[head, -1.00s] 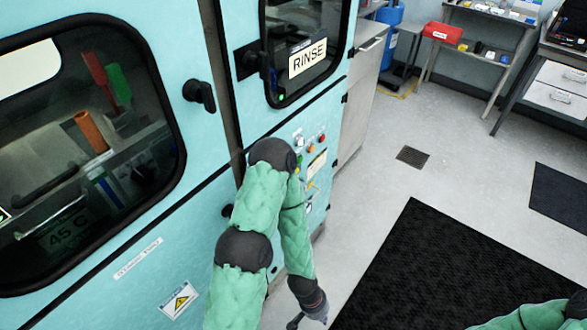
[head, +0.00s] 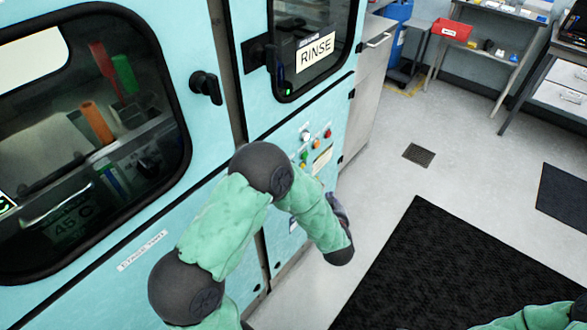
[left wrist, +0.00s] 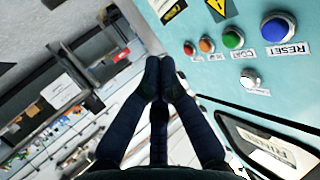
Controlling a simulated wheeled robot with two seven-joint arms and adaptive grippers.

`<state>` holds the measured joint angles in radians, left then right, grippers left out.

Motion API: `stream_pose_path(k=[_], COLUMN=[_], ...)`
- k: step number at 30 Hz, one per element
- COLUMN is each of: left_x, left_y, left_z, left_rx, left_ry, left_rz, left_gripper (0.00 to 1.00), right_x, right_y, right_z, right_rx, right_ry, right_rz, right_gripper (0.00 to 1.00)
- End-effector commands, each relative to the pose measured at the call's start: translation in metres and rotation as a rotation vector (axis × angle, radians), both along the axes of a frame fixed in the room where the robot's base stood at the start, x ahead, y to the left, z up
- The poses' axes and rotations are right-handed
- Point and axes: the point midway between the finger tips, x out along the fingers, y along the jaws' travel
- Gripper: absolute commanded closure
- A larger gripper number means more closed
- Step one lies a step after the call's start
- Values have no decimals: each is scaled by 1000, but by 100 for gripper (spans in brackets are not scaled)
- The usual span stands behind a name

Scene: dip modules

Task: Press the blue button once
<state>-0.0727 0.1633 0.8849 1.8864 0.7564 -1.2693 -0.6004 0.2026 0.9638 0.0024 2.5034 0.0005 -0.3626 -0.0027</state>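The blue button (left wrist: 278,27) is a round dome in a silver ring on the pale teal panel, at the upper right of the left wrist view, beside the RESET label. I cannot make it out in the head view, where my left arm covers part of the panel. My left gripper (left wrist: 160,70) has its dark fingertips together, with nothing visible between them. In the head view the gripper is mostly hidden behind my wrist. My right gripper is out of view.
Beside the blue button are a green button (left wrist: 233,38), an orange button (left wrist: 206,45), a red button (left wrist: 189,48) and a silver button (left wrist: 250,77). The RINSE door (head: 312,50) is above the panel. A black mat (head: 430,275) lies on open floor to the right.

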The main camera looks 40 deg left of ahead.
Motion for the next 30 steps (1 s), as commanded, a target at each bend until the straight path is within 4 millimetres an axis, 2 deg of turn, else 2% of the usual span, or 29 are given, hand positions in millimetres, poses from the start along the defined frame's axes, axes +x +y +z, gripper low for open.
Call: stream_pose_path(k=[1, 3, 8, 22, 30], left_x=[-1, -3, -8, -8, -7], left_y=[5, 12, 19, 25, 53], left_z=[14, 28, 42, 43, 42], left_rx=[34, 74, 118, 121, 121], left_ry=[-32, -57, -82, -84, -83], left_rz=[33, 73, 121, 125, 127], left_gripper=[100, 100, 100, 100, 100], right_x=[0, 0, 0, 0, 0], right_y=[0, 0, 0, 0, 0], right_z=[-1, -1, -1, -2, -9], right_rx=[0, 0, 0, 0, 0], right_ry=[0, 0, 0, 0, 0], right_rz=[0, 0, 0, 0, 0], right_gripper=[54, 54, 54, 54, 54])
